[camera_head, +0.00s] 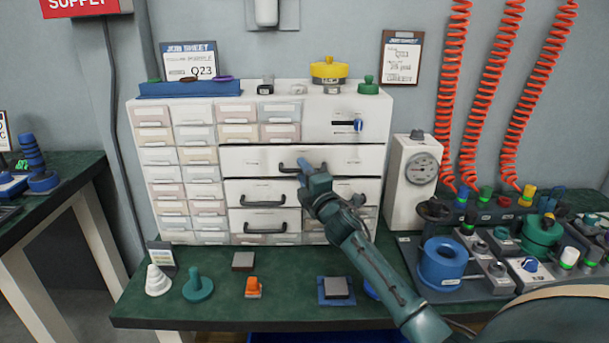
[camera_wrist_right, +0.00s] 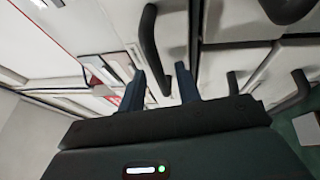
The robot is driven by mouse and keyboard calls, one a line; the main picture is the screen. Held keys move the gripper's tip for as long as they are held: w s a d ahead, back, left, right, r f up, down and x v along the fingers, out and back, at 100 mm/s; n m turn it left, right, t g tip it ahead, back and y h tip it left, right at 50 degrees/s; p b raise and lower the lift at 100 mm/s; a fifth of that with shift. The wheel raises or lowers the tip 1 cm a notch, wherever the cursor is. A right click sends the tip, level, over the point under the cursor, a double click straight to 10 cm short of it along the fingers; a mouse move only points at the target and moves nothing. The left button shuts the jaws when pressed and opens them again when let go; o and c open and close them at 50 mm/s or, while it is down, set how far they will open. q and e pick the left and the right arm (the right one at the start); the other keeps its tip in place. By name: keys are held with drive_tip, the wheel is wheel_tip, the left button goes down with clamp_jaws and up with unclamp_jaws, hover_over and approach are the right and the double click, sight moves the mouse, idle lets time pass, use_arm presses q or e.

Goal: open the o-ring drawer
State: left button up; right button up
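A white cabinet (camera_head: 345,103) holds many small drawers and several wider ones with dark bar handles. My right gripper (camera_head: 305,168) is at the handle (camera_head: 287,168) of the wide upper drawer (camera_head: 245,160), whose front looks flush with the cabinet. In the right wrist view, the two fingers (camera_wrist_right: 163,88) are apart. A dark handle (camera_wrist_right: 150,42) reaches down into the gap between them; I cannot tell whether they touch it. The drawer labels are too small to read, so I cannot tell which is the o-ring drawer. My left gripper is out of view.
Two lower drawers (camera_head: 262,187) (camera_head: 266,214) have similar handles. A gauge box (camera_head: 418,170) stands right of the cabinet. Small parts, including an orange one (camera_head: 254,287), lie on the green bench (camera_head: 220,313).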

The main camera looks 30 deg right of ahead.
drive_tip(key=shift+c, duration=0.3)
clamp_jaws()
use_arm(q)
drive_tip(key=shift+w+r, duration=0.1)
use_arm(e)
drive_tip(key=shift+s, duration=0.1)
